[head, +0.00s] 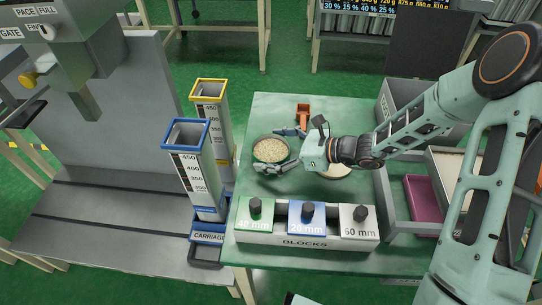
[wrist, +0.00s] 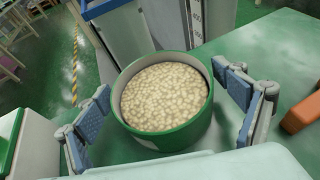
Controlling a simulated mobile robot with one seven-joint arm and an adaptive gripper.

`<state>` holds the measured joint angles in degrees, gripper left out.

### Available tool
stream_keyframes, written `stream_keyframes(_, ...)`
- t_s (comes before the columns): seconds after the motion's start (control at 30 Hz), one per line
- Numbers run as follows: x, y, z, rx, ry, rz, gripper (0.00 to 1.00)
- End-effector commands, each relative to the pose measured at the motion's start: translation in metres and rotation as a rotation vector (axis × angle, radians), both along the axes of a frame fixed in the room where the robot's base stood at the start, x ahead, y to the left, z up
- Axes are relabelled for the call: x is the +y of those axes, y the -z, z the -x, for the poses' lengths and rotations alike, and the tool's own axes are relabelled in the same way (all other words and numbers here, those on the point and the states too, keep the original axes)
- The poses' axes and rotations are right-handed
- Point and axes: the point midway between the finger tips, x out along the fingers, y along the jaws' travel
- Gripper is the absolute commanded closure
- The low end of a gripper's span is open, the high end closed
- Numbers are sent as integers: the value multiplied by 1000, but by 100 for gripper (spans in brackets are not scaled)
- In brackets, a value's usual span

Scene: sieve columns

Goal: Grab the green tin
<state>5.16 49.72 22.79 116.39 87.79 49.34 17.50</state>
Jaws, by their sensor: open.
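The green tin (wrist: 168,142) is a round, open-topped container filled with pale beads or grains, upright on the green table. In the head view the tin (head: 270,162) stands at the table's left part, its contents showing. My gripper (wrist: 165,110) is open, with one blue-padded finger on each side of the tin. A gap shows between the right finger and the tin; the left finger also looks apart from it. In the head view my gripper (head: 283,150) reaches in from the right, its fingers around the tin. The tin's far lower side is hidden.
A rack of blocks (head: 305,242) with green, blue and white blocks lies at the table's front. A blue-rimmed column (head: 187,135) and a yellow-rimmed column (head: 209,85) stand left. An orange object (head: 303,112) lies behind. Grey bins (head: 405,230) are right. Another round container (head: 335,174) sits under my wrist.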

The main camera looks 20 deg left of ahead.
Motion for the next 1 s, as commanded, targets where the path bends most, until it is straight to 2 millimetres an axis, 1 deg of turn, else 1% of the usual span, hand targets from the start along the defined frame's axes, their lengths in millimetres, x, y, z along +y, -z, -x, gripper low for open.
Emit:
stream_keyframes(0.3, 41, 14, 1, 0, -3, 1, 11)
stream_keyframes(0.4, 46, 16, 1, -1, 0, 1, 11)
stream_keyframes(0.57, 46, 16, 0, -1, 0, 1, 11)
stream_keyframes(1.0, 46, 16, 0, -1, 0, 1, 59)
